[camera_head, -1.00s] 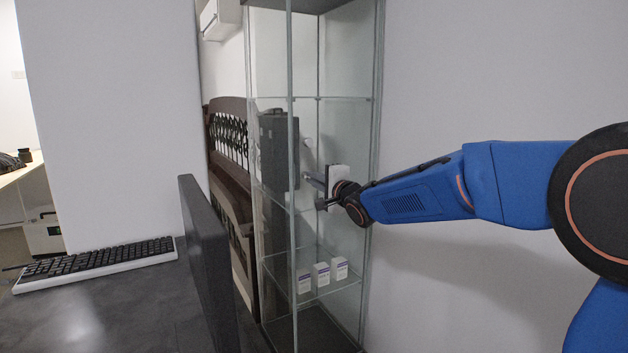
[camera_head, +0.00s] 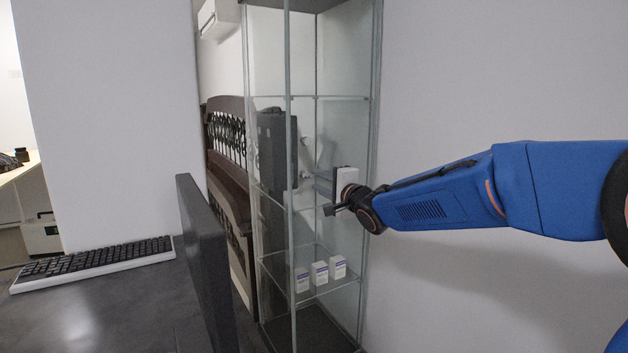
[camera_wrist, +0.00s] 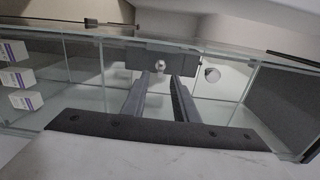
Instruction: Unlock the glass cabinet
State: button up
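The glass cabinet (camera_head: 345,120) stands tall against the wall, with clear panes and shelves. It also fills the wrist view (camera_wrist: 90,75) sideways. In the wrist view a dark block (camera_wrist: 172,56) is on the cabinet, with a small silver round piece (camera_wrist: 160,65) on it; I cannot tell for sure that this is the lock. A pale round knob (camera_wrist: 212,74) sits to its right. My gripper (camera_head: 319,180) is in front of the pane at mid height. In the wrist view its two fingers (camera_wrist: 164,76) are apart with nothing between them, pointing towards the block. Contact cannot be told.
Several small white boxes (camera_head: 319,273) stand on a lower cabinet shelf. A desk (camera_head: 120,310) with a keyboard (camera_head: 95,262) and a dark upright panel (camera_head: 205,260) is at the left. A dark wooden bench (camera_head: 228,165) is behind. Bare wall is at the right.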

jog(key=v, duration=1.2)
jog(key=shift+s+d, duration=0.2)
jog(key=shift+s, duration=0.15)
jog(key=s+d+f+n+g+h, duration=0.15)
jog(key=s+d+f+h, duration=0.35)
jog(key=d, duration=0.5)
jog(key=s+d+f+n+g+h, duration=0.1)
jog(key=s+d+f+n+h, duration=0.1)
jog(key=s+d+f+h, duration=0.45)
jog(key=s+d+f+n+g, duration=0.2)
jog(key=s+d+f, duration=0.1)
jog(key=s, duration=0.5)
jog(key=s+d+f+n+g+y, duration=0.1)
jog(key=s+d+f+n+g, duration=0.2)
jog(key=s, duration=0.6)
jog(key=s+d+f+n+g, duration=0.2)
jog(key=s+f, duration=0.3)
jog(key=s, duration=0.3)
jog(key=shift+s+d+f+n+g, duration=0.35)
jog(key=shift+s+d+f+n, duration=0.1)
jog(key=shift+d, duration=0.35)
